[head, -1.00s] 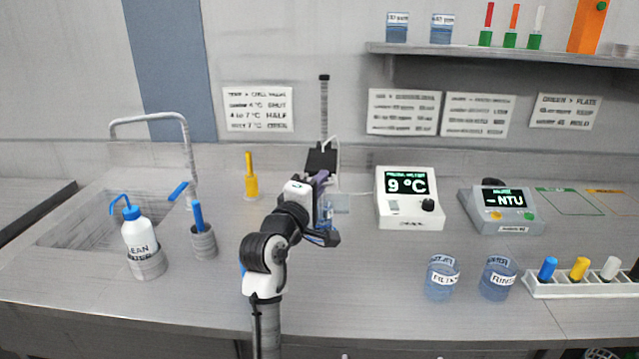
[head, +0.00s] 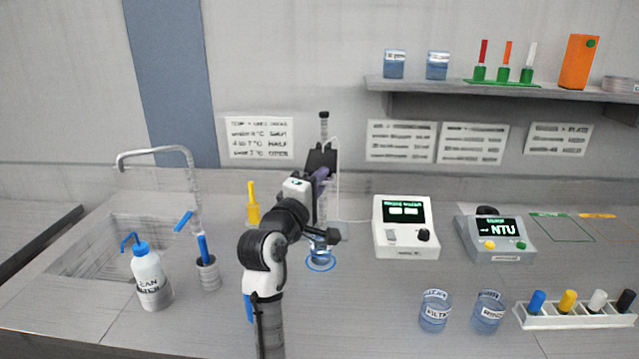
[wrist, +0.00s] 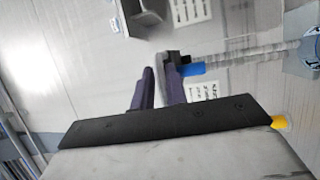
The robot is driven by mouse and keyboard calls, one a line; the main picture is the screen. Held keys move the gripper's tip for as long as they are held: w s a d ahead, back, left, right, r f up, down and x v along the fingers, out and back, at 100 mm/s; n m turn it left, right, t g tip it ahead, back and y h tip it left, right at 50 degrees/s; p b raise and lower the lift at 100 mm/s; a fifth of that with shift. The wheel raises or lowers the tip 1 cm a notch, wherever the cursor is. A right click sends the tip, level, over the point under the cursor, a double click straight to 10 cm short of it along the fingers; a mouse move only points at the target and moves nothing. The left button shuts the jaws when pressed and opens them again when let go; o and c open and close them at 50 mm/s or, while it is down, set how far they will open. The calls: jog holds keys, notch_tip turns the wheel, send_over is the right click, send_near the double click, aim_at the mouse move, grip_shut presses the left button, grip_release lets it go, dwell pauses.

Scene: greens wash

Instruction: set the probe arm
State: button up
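The probe stand has a thin upright column (head: 324,130) and a black head (head: 321,160), in the head view just behind my gripper. In the wrist view its ribbed column (wrist: 245,55) runs sideways, with a black-and-blue part (wrist: 190,69) beside the right finger. My gripper (head: 320,183) shows purple fingers next to the stand. A clear vessel (head: 320,248) by a blue ring (head: 320,263) is partly hidden by my wrist.
The probe meter (head: 405,228) stands right of the stand, the NTU meter (head: 497,238) farther right. Two beakers (head: 435,312) (head: 488,312) and a vial rack (head: 575,316) are front right. A wash bottle (head: 150,275) and sink (head: 110,245) are left.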

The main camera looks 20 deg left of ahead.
jog(key=o, duration=0.4)
jog(key=shift+r, duration=0.2)
jog(key=shift+f, duration=0.1)
jog(key=shift+s+f, duration=0.1)
jog(key=shift+s, duration=0.15)
jog(key=s+b, duration=0.1)
jog(key=s, duration=0.3)
jog(key=s+a+f+b, duration=0.1)
jog(key=s+b, duration=0.1)
jog(key=s, duration=0.2)
jog(key=s+f+b, duration=0.1)
jog(key=s, duration=0.4)
jog(key=shift+a+b, duration=0.3)
jog(key=shift+r, duration=0.1)
